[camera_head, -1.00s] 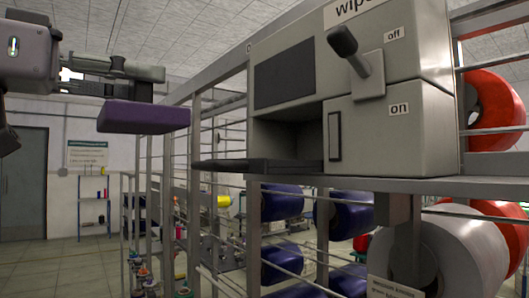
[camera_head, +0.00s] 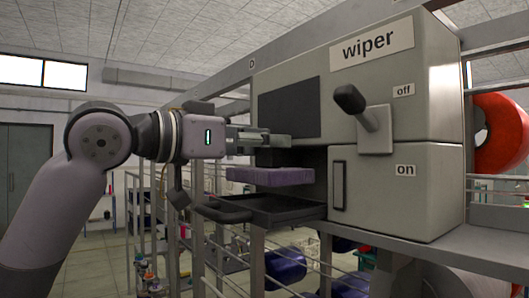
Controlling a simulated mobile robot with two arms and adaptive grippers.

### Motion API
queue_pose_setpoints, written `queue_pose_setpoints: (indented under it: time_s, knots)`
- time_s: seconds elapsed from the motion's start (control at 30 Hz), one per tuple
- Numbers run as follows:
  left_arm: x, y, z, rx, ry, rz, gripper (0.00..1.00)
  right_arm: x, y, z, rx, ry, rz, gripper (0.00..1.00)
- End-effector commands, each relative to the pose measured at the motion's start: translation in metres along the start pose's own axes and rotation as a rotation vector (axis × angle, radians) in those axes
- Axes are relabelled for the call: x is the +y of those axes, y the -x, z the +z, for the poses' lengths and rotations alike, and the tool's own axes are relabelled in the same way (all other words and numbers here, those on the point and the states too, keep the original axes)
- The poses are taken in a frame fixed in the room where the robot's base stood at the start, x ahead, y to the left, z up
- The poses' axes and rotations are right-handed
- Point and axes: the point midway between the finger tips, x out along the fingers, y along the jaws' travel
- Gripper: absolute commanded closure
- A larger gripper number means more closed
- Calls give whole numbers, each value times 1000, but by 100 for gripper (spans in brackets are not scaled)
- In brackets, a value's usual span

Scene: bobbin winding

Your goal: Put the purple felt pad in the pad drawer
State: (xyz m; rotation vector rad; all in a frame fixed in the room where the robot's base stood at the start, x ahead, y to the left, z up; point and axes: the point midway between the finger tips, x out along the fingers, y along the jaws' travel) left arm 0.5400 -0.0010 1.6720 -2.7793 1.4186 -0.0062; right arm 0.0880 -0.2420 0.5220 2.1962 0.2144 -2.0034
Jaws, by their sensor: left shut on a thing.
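The purple felt pad (camera_head: 270,177) is a flat block at the left gripper's fingers, just above the open pad drawer. My left gripper (camera_head: 268,142) comes in from the left and is shut on the pad. The pad drawer (camera_head: 283,212) is a dark shallow tray pulled out of the lower left of the grey wiper box (camera_head: 394,195). A gap shows between the pad and the drawer's floor. The fingertips are partly hidden against the dark opening behind them. My right gripper is not in view.
The wiper box has a dark lever (camera_head: 362,112) between the "off" and "on" labels, right of the drawer. Metal rack posts and rails stand below and beside the box. Red (camera_head: 502,133) and blue (camera_head: 284,264) bobbins sit on the rack.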

Motion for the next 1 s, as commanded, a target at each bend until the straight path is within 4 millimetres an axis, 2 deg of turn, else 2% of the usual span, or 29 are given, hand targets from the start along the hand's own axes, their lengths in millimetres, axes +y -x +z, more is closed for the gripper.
queue_pose_setpoints:
  time_s: [0.3,0.7,0.73,1.0]
  knots:
    - [0,-2,33,-1,0,-2,93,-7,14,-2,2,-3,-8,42]
    - [0,-2,40,0,0,-1,93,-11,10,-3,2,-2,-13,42]
    - [0,-2,38,0,0,-1,63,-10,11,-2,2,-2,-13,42]
    - [0,-2,38,0,0,-1,45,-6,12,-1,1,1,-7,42]
